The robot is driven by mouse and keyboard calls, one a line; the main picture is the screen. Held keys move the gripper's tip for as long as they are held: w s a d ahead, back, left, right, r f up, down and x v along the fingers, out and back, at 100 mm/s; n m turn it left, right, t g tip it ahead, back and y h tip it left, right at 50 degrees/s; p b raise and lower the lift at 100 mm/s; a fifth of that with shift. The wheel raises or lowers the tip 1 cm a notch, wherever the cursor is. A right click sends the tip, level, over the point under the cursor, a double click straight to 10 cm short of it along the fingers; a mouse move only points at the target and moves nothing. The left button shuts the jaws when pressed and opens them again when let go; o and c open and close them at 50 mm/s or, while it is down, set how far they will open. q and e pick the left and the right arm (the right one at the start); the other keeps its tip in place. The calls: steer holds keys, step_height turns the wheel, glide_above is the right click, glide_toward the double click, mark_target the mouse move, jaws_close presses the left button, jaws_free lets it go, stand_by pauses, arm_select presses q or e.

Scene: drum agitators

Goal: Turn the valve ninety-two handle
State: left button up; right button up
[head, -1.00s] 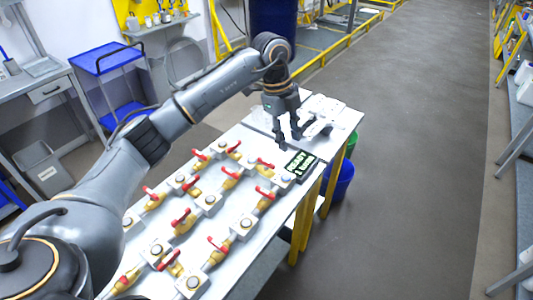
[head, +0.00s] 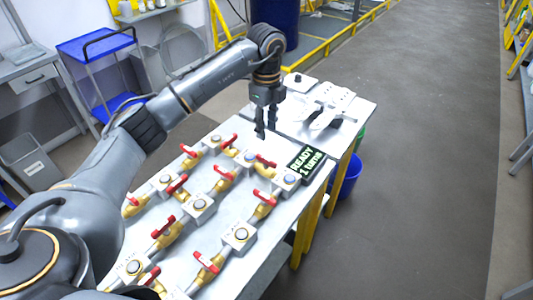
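Several valves with yellow bodies and red handles stand in rows on a white bench. Their number labels are too small to read, so I cannot tell which is valve ninety-two. The valves nearest my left gripper (head: 266,132) are one with a red handle (head: 228,141) and one with a red handle (head: 266,162). The gripper hangs fingers down above the far part of the bench, beyond these handles. Its fingers show a narrow gap with nothing between them. My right gripper is not in view.
A black display (head: 307,164) reading "READY 1 turn" stands at the bench's right edge. Grey-white parts (head: 330,105) lie on the far end. A blue bucket (head: 348,175) stands on the floor beside the bench. A blue cart (head: 97,44) is at the upper left.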

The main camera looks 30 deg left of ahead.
mark_target(266, 158)
arm_select(q)
step_height(266, 158, down, 10)
steer(key=p, duration=0.2)
steer(key=shift+s+r+p, duration=0.1)
steer(key=shift+r+p, duration=0.1)
steer(key=shift+p, duration=0.2)
steer(key=shift+f, duration=0.65)
jaws_close()
